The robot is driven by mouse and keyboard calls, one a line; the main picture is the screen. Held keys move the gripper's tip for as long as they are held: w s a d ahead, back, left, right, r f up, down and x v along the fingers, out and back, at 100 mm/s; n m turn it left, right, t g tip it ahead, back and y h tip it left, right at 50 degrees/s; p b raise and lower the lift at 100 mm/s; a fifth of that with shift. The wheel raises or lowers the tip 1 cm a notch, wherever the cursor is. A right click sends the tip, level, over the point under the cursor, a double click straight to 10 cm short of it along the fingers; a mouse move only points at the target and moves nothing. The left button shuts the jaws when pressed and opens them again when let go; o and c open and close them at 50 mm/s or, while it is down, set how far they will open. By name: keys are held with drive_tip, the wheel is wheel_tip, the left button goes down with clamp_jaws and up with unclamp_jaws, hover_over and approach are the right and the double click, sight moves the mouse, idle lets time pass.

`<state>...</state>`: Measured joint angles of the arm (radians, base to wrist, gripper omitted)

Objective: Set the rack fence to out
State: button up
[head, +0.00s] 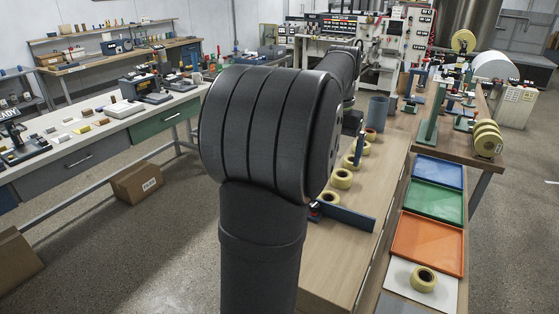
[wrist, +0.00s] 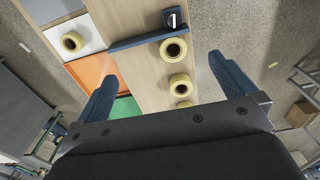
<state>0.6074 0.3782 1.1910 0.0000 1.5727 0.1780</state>
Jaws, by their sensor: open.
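A long blue bar that looks like the rack fence (head: 346,216) lies across the near part of the wooden bench top. It shows in the wrist view (wrist: 145,41) at the top, with a dark block bearing a white mark (wrist: 173,20) near its right end. My gripper (wrist: 160,68) is open and empty above the bench, its blue fingers wide apart. The fence lies ahead of the fingertips, apart from them. Yellow tape rolls (wrist: 173,50) stand in a row beside the fence. In the head view my arm hides part of the bench and most of my gripper.
Blue (head: 438,172), green (head: 434,201) and orange (head: 428,244) trays line the right side. A white pad (head: 392,275) holds another tape roll (head: 424,279). A grey cup (head: 377,113) and green stand (head: 430,125) stand farther back.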

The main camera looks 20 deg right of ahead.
drive_tip(key=shift+c, duration=0.2)
drive_tip(key=c, duration=1.5)
drive_tip(key=m, duration=1.8)
hover_over(351, 211)
wheel_tip(351, 211, down, 2)
wheel_tip(351, 211, down, 17)
drive_tip(key=shift+f, duration=0.15)
clamp_jaws()
